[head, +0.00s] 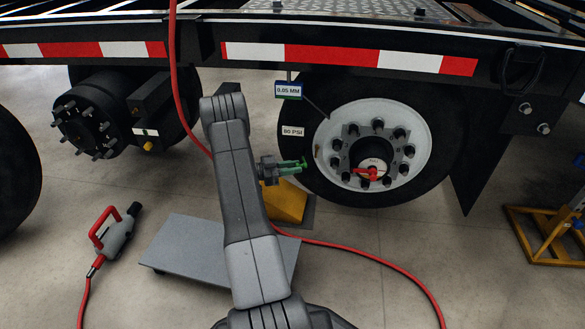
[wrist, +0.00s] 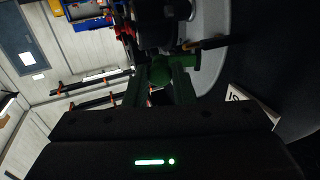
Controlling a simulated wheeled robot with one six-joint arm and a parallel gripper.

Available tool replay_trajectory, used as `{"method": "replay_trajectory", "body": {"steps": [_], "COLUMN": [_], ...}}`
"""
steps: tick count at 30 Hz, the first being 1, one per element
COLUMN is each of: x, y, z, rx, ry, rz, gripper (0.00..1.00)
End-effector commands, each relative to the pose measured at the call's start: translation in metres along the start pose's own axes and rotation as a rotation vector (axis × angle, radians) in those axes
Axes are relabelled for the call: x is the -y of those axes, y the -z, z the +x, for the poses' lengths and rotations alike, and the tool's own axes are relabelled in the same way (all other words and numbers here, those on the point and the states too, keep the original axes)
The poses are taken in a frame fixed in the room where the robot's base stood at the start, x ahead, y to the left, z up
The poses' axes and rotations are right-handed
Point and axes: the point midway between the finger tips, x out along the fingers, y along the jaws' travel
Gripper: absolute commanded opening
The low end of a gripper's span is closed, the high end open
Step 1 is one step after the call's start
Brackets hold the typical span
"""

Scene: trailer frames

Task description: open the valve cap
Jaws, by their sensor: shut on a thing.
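My gripper (head: 293,168) is left of the wheel in the head view, its fingers pointing right toward the white rim (head: 338,123). It is shut on a small green piece (head: 303,163) that looks like the valve cap. In the wrist view the green piece (wrist: 160,70) sits between the two green-tinted fingers (wrist: 162,88). A thin brass-coloured valve stem (head: 318,152) shows on the rim just right of the green piece. It also shows in the wrist view (wrist: 207,43). I cannot tell whether the green piece touches the stem.
The black tyre (head: 300,115) carries a "80 PSI" label (head: 293,131). A red lever (head: 367,173) sits at the hub. A yellow wheel chock (head: 287,202) and a grey platform (head: 195,260) are below. A red hose (head: 375,259) crosses the floor; a red-handled tool (head: 113,237) lies left.

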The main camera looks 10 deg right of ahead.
Motion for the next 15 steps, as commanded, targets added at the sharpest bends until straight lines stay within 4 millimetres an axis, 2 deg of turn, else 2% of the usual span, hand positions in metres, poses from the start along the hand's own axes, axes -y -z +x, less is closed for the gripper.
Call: {"method": "replay_trajectory", "body": {"steps": [3,4,7,15], "x": [0.0006,0.0006,0.0005,0.0003], "y": [0.0010,0.0010,0.0009,0.0006], "z": [0.0008,0.0008,0.0007,0.0001], "rx": [-0.001,-0.001,-0.001,0.000], "ry": [0.001,0.001,0.001,0.001], "rz": [0.002,0.002,0.002,0.001], "gripper": [0.00,0.25,0.44,0.45]}}
